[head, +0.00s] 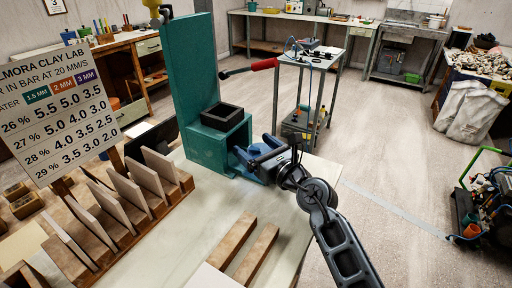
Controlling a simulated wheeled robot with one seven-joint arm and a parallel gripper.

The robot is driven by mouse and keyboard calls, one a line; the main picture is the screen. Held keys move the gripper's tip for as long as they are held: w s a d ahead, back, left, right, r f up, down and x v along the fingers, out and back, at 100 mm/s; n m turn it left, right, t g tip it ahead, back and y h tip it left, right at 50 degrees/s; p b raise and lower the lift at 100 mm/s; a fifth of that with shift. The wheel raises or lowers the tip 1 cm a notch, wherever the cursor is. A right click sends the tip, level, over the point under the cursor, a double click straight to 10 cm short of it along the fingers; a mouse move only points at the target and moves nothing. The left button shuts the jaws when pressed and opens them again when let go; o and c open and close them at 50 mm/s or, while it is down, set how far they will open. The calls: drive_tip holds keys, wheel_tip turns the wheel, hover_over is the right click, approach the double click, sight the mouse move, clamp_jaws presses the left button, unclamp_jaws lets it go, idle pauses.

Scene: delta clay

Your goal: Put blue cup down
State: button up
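My gripper (258,160) reaches in from the lower right and hangs at the right side of the teal press, over the pale table's far edge. Blue parts (244,156) show at its end and below it. They may be the blue cup, but my gripper covers much of them and I cannot tell cup from fingers. Whether the fingers are open or shut on something is hidden. No other blue cup is clear on the table.
The teal press (188,75) with a black square box (222,116) stands behind my gripper. Slabs in a wooden rack (120,200) and a sign (55,110) stand left. Two wooden strips (257,254) lie in front. A metal cart (310,75) stands beyond. Some bare table (180,245) shows.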

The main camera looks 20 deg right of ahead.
drive_tip(key=shift+o, duration=0.2)
drive_tip(key=shift+r, duration=0.2)
drive_tip(key=b+v, duration=0.1)
drive_tip(key=v, duration=1.1)
